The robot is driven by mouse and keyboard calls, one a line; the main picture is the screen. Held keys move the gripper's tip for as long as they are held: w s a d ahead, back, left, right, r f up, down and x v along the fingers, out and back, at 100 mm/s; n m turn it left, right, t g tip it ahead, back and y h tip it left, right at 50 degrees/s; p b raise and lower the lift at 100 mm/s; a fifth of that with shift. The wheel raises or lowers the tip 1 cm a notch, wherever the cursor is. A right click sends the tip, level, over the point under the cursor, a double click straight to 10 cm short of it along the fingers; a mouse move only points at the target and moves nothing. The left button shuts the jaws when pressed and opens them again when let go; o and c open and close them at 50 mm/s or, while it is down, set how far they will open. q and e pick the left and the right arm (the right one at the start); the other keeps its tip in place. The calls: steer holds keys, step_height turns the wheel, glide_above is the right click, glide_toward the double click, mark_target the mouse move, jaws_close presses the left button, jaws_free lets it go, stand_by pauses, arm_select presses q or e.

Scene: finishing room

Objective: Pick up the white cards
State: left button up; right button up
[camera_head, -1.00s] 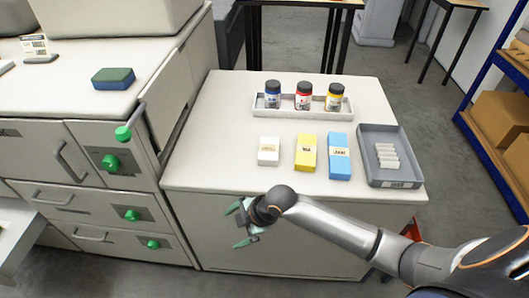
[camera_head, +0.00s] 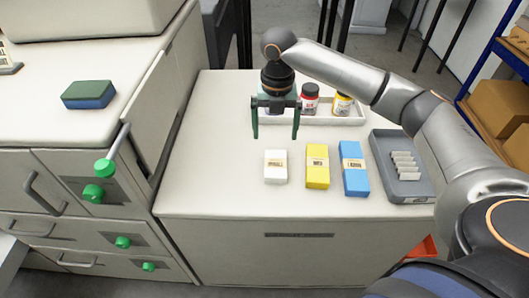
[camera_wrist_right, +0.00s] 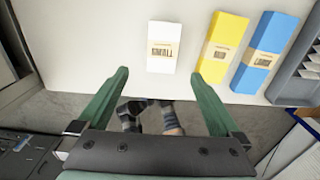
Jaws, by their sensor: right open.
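The white cards (camera_head: 276,167) are a small white stack with a printed tan band, lying on the white table top. They also show in the right wrist view (camera_wrist_right: 163,47), ahead of the fingertips and between their lines. My right gripper (camera_head: 275,137) is open and empty, with its green fingers pointing down above the table just behind the white cards. In the wrist view my right gripper (camera_wrist_right: 158,78) has its two fingers wide apart, with nothing between them. My left gripper is not in view.
Yellow cards (camera_head: 317,166) and blue cards (camera_head: 355,168) lie right of the white ones. A grey tray (camera_head: 409,191) with several white pieces stands farther right. A white rack (camera_head: 350,115) with bottles is behind, partly hidden by my arm. The table's left part is clear.

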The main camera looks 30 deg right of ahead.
glide_above(275, 161)
steer(key=f, duration=0.6)
steer(key=shift+s+a+f, duration=0.2)
steer(key=shift+a+f, duration=0.1)
steer(key=shift+f, duration=0.1)
steer(key=f, duration=0.5)
steer(key=shift+w+d+f+b, duration=0.1)
steer(key=shift+d+f+b, duration=0.2)
steer(key=shift+d, duration=0.05)
steer(key=c, duration=1.4)
steer(key=shift+r, duration=0.15)
